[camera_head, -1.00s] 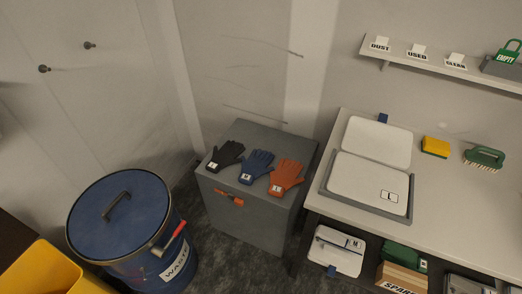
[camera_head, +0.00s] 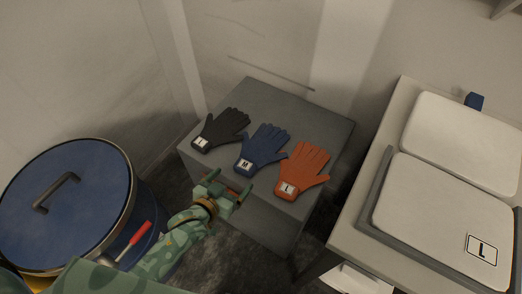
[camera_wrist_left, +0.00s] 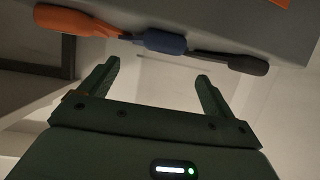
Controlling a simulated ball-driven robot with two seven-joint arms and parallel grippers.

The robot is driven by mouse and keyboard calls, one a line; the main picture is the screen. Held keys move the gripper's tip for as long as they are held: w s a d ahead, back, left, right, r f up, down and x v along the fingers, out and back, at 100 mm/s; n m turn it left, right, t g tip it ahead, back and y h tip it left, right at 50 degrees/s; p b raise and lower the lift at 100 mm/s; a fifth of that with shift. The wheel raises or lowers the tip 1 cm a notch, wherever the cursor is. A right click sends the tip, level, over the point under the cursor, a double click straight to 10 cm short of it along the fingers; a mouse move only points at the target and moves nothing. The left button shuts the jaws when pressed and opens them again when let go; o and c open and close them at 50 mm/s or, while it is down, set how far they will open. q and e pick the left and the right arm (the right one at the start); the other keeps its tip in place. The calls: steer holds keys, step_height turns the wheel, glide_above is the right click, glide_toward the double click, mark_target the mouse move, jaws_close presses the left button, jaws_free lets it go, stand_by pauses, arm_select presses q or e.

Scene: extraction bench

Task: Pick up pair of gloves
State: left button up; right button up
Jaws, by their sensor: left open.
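Three gloves lie side by side on top of a grey cabinet in the head view: a black one (camera_head: 221,130) at the left, a blue one (camera_head: 262,147) labelled M in the middle, and an orange one (camera_head: 304,170) labelled L at the right. My left gripper (camera_head: 228,185) is open and empty, in front of the cabinet's near edge, close to the blue glove's cuff but apart from it. In the left wrist view the orange (camera_wrist_left: 75,22), blue (camera_wrist_left: 160,41) and black (camera_wrist_left: 232,62) gloves show beyond the open fingers (camera_wrist_left: 155,80). My right gripper is not in view.
The grey cabinet (camera_head: 285,103) has bare space behind the gloves. A blue waste drum (camera_head: 40,235) with a lid handle and a red-handled tool (camera_head: 136,238) stands at the left. A bench with a white case (camera_head: 440,205) labelled L is at the right.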

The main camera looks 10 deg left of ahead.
mark_target(245, 165)
arm_select(q)
steer(key=b+x, duration=0.1)
steer(key=x, duration=0.2)
steer(key=shift+w+f, duration=0.3)
steer(key=shift+f, duration=0.05)
steer(key=b+x, duration=0.3)
steer(key=x, duration=0.1)
steer(key=shift+w+f, duration=0.15)
steer(key=shift+w, duration=0.5)
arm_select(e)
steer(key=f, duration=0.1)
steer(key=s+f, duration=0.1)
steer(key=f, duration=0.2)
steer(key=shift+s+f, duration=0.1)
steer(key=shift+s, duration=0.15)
arm_select(q)
steer(key=c, duration=1.1)
